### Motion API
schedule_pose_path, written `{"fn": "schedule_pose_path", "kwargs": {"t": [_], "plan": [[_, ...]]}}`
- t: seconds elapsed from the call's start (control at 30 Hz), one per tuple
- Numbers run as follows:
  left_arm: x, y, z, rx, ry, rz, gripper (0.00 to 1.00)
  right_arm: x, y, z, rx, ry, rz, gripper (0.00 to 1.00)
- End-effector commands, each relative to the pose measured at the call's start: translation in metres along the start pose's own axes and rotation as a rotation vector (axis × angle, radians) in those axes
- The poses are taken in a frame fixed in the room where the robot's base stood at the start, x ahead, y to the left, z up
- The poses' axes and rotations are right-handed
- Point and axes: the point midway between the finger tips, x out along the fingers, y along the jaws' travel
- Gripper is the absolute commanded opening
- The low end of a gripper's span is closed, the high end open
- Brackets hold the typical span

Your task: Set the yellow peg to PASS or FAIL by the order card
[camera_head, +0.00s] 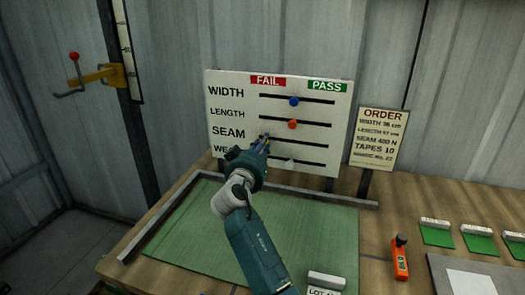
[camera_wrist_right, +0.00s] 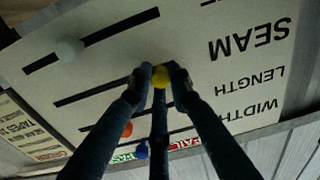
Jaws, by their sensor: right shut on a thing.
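A white board (camera_head: 225,88) carries rows WIDTH, LENGTH, SEAM and a partly hidden one, with slots under red FAIL (camera_head: 268,81) and green PASS (camera_head: 327,86) labels. My right gripper (camera_head: 262,143) is at the left, FAIL-side end of the SEAM slot. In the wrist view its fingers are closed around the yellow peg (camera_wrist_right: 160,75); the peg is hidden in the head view. The order card (camera_head: 378,138) stands right of the board and reads SEAM 400 N; its other lines are small. My left gripper is not in view.
The blue peg (camera_head: 294,101), orange peg (camera_head: 292,125) and white peg (camera_head: 289,163) sit near the middle of their slots. A green mat (camera_head: 320,220) lies before the board. An orange tool (camera_head: 400,258) and several green pads lie at right.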

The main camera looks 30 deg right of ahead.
Motion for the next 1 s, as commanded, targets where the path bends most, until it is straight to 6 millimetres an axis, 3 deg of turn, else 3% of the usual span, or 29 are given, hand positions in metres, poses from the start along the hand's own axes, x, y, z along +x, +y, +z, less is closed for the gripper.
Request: {"fn": "schedule_pose_path", "kwargs": {"t": [0.03, 0.13, 0.27, 0.3, 0.37, 0.57, 0.73, 1.0], "plan": [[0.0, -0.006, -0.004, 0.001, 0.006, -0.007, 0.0, -0.003, -0.008, -0.003, 0.003, 0.007, -0.02, 0.0], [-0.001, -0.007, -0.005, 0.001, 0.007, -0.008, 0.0, -0.004, -0.009, -0.004, 0.003, 0.007, -0.022, 0.0], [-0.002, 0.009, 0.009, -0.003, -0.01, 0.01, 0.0, -0.004, -0.009, -0.004, 0.004, 0.007, -0.021, 0.0], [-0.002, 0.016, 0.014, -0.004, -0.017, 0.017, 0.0, -0.004, -0.009, -0.004, 0.004, 0.007, -0.021, 0.27], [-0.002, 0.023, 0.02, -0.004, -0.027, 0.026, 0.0, -0.004, -0.009, -0.004, 0.004, 0.007, -0.021, 0.39], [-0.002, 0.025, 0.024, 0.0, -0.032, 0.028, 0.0, -0.003, -0.007, -0.003, 0.003, 0.005, -0.016, 0.39], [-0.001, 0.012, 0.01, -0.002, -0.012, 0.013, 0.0, -0.008, -0.007, -0.002, 0.002, 0.005, -0.016, 0.39], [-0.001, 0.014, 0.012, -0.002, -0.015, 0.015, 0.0, -0.051, -0.008, -0.002, 0.004, 0.004, -0.02, 0.39]]}}
